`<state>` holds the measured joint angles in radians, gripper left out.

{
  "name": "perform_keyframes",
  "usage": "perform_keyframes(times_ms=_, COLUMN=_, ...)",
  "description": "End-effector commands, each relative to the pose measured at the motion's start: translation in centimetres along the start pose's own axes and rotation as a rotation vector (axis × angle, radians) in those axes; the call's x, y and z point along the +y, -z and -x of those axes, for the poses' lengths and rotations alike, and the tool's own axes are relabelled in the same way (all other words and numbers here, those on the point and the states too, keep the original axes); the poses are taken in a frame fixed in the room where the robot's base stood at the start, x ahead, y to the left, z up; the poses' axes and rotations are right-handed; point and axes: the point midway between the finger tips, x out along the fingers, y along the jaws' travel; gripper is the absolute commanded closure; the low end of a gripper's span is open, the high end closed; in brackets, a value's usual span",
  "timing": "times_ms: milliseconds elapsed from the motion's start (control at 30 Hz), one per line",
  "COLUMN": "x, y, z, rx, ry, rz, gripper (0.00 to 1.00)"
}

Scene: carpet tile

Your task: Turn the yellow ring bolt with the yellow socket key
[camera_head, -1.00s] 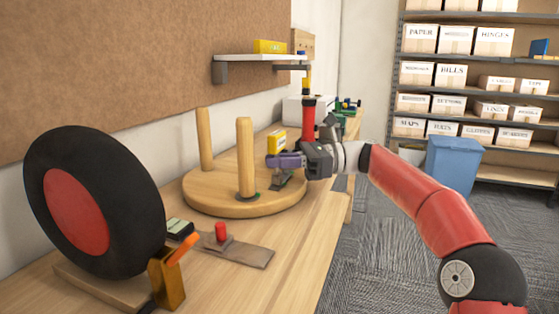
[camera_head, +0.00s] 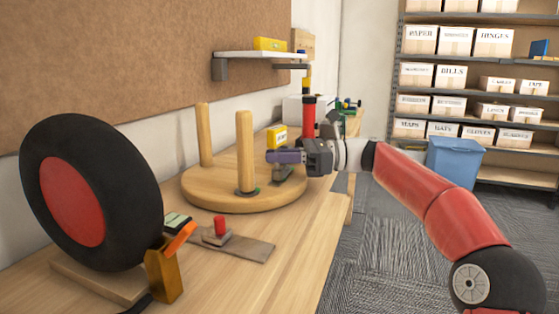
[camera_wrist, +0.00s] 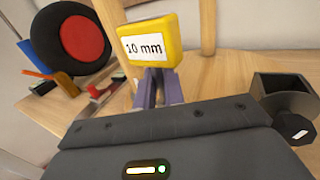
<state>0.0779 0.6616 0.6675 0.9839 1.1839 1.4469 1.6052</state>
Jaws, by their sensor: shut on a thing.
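My gripper (camera_head: 286,156) has purple fingers and is shut on the yellow socket key (camera_head: 277,138) over the right side of a round wooden base (camera_head: 215,195). In the wrist view, the key's yellow block (camera_wrist: 150,44), labelled "10 mm", stands up between the purple fingers (camera_wrist: 158,90). A grey part (camera_head: 283,176) shows just below the fingers on the base. The lower end of the key is hidden. I cannot make out a yellow ring bolt or whether the key sits on one.
Two wooden posts (camera_head: 245,150) rise from the base, left of my gripper. A black wheel with a red hub (camera_head: 72,205) and an orange-handled brown holder (camera_head: 165,272) stand at the left. A red knob (camera_head: 221,226) sits on a flat plate (camera_head: 255,249). A shelf (camera_head: 258,56) hangs behind.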

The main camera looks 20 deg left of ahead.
Motion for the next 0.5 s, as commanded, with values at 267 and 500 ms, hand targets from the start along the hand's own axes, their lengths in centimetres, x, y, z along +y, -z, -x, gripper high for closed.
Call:
perform_keyframes(times_ms=267, x=0.0, y=-2.1, z=0.0, rx=-0.001, ry=0.000, rz=0.001, gripper=1.00)
perform_keyframes(times_ms=500, x=0.0, y=-3.6, z=-0.1, rx=-0.001, ry=-0.001, rz=0.003, gripper=1.00)
